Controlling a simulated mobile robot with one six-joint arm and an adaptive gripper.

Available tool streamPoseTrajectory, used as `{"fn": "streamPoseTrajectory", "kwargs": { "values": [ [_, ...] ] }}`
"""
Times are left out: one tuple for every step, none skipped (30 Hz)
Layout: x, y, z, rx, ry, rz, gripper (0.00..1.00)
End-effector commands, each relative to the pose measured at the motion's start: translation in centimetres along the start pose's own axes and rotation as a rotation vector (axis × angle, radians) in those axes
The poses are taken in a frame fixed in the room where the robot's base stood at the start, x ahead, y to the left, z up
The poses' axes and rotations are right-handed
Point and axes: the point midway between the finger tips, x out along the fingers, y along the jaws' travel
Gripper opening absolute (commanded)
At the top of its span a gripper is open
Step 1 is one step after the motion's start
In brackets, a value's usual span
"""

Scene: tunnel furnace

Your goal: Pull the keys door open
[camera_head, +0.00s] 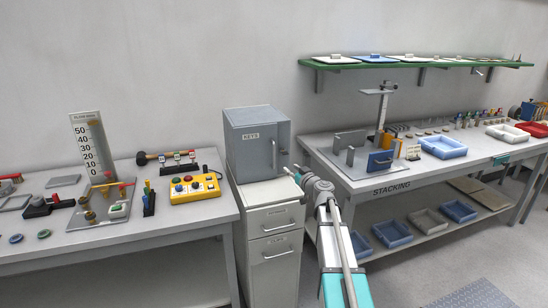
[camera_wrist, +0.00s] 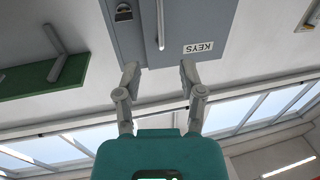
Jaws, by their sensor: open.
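The grey keys cabinet (camera_head: 239,157) stands on a drawer unit in the head view. Its door (camera_head: 262,157) looks shut and bears a KEYS label and an upright bar handle (camera_head: 274,154). The wrist view shows the door upside down (camera_wrist: 185,25), with the handle (camera_wrist: 160,25) and a dark latch or lock (camera_wrist: 123,12) beside it. My gripper (camera_head: 293,171) is at the cabinet's lower right front. In the wrist view, its two fingers (camera_wrist: 160,74) are apart and empty, with the handle lined up between them but beyond the tips. No contact is visible.
The white drawer unit (camera_head: 272,245) is under the cabinet. The left bench (camera_head: 130,236) carries a yellow button box (camera_head: 194,188) and small parts. The stacking bench (camera_head: 390,187) is close on the right, with a green shelf (camera_head: 400,65) above it.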

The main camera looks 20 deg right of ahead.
Motion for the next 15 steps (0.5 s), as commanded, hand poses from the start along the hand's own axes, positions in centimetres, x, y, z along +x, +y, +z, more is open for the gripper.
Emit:
{"fn": "streamPoseTrajectory", "kwargs": {
  "values": [
    [0.1, 0.0, 0.0, 0.0, 0.0, -0.001, 0.51],
    [0.2, 0.0, 0.0, 0.0, 0.0, -0.001, 0.51],
    [0.3, 0.0, 0.0, 0.0, 0.0, -0.001, 0.51],
    [0.4, 0.0, 0.0, 0.0, 0.0, -0.001, 0.51],
    [0.6, 0.0, 0.0, 0.0, 0.0, -0.001, 0.51],
    [0.9, 0.0, 0.0, 0.0, 0.0, -0.002, 0.51],
    [1.1, 0.0, 0.0, 0.0, 0.0, -0.002, 0.51],
    [1.4, 0.0, 0.0, 0.0, -0.001, -0.002, 0.51],
    [1.7, 0.0, 0.0, 0.0, -0.001, -0.002, 0.51],
    [2.1, 0.0, 0.0, 0.0, -0.001, -0.002, 0.51],
    [2.4, 0.0, 0.0, 0.0, -0.001, -0.002, 0.51],
    [2.9, 0.1, 0.0, 0.0, -0.001, -0.001, 0.51],
    [3.3, 0.1, 0.0, 0.0, -0.001, -0.001, 0.51],
    [3.7, 0.1, 0.0, 0.0, -0.001, -0.002, 0.51],
    [4.3, 0.1, 0.0, 0.0, -0.001, -0.002, 0.51]
  ]
}}
